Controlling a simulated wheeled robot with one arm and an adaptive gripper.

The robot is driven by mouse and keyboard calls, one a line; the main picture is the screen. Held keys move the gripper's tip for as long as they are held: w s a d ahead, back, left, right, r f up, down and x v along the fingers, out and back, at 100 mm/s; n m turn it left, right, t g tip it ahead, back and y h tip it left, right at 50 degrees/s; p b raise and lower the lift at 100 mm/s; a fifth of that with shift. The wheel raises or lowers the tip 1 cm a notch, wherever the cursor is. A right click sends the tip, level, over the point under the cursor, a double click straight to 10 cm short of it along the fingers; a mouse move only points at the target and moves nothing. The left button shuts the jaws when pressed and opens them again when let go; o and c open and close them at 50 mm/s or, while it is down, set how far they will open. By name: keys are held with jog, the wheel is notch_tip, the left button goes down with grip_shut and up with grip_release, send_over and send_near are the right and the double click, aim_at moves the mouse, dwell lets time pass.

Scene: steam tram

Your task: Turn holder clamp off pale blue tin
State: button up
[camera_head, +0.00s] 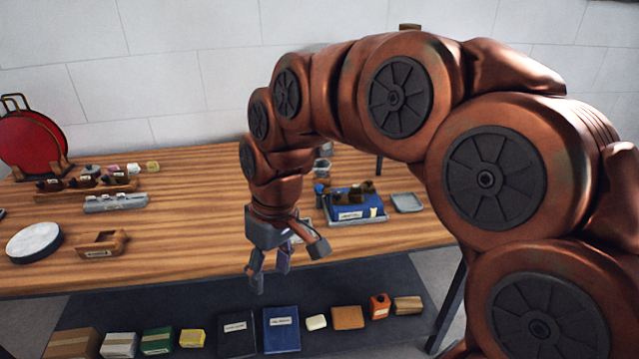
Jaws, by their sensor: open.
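My gripper (284,262) hangs at the end of my copper-coloured arm with its dark fingers spread open and empty. It is over the front edge of the wooden table, pointing down. No tin that is clearly pale blue can be picked out, and no holder clamp can be told for sure. Behind and right of my gripper stands a blue box-like block (352,204) with a white label and small brown parts on top. A small blue item (320,189) stands just left of it. My arm and gripper hide part of the table there.
The wooden table (190,215) is clear in its middle. At left are a red disc (31,143) in a stand, a round pale-topped drum (34,242), a brown wooden holder (97,243) and a grey rack (115,202). Boxes and dark books (281,329) line the lower shelf.

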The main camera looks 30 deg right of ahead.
jog(key=w+d+r+n+t+y, duration=0.1)
jog(key=w+d+r, duration=0.15)
jog(key=w, duration=0.85)
jog(key=t+h, duration=0.1)
jog(key=t, duration=0.2)
send_near(319, 186)
jog(key=shift+p+x, duration=1.35)
jog(key=shift+x, duration=3.05)
grip_shut()
